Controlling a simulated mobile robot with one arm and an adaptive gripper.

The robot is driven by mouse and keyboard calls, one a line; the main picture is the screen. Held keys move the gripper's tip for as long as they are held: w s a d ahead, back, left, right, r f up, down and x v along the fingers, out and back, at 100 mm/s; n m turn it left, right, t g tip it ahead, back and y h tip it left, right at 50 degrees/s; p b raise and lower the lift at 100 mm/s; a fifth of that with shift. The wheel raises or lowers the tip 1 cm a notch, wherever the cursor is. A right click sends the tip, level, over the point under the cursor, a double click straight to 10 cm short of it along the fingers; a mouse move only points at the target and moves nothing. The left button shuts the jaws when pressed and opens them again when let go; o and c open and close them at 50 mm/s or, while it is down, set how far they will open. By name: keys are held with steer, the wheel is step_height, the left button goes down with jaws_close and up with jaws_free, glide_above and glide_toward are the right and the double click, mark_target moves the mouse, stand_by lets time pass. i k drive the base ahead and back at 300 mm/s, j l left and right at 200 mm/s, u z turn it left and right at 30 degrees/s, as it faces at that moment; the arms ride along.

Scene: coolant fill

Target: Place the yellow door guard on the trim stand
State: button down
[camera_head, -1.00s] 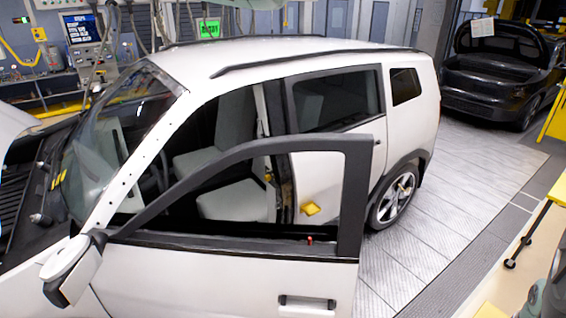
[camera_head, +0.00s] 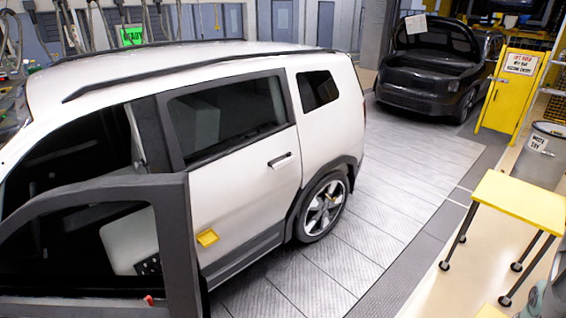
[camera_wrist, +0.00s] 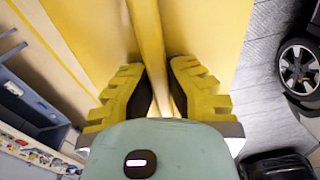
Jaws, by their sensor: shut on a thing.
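My gripper (camera_wrist: 158,88) is shut on a raised yellow ridge of the door guard (camera_wrist: 205,35), a broad yellow panel that fills much of the wrist view. A small part of what looks like the guard shows at the bottom edge of the head view (camera_head: 490,312); the gripper's fingers are not visible there. The stand with a flat yellow top (camera_head: 522,200) and dark legs is at the right of the head view, apparently the trim stand. Its visible top is bare.
A white car (camera_head: 240,150) with its front door open stands at left, a small yellow piece (camera_head: 207,237) on its side. A grey drum (camera_head: 541,155), a yellow cabinet (camera_head: 508,90) and a dark car (camera_head: 430,80) are farther back. Grey floor between is clear.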

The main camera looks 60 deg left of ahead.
mark_target(515, 196)
steer(key=i, duration=4.85)
steer(key=i+u, duration=0.45)
steer(key=i+l+u, duration=0.25)
steer(key=u, duration=0.15)
steer(key=i+l, duration=0.05)
steer(key=i, duration=0.05)
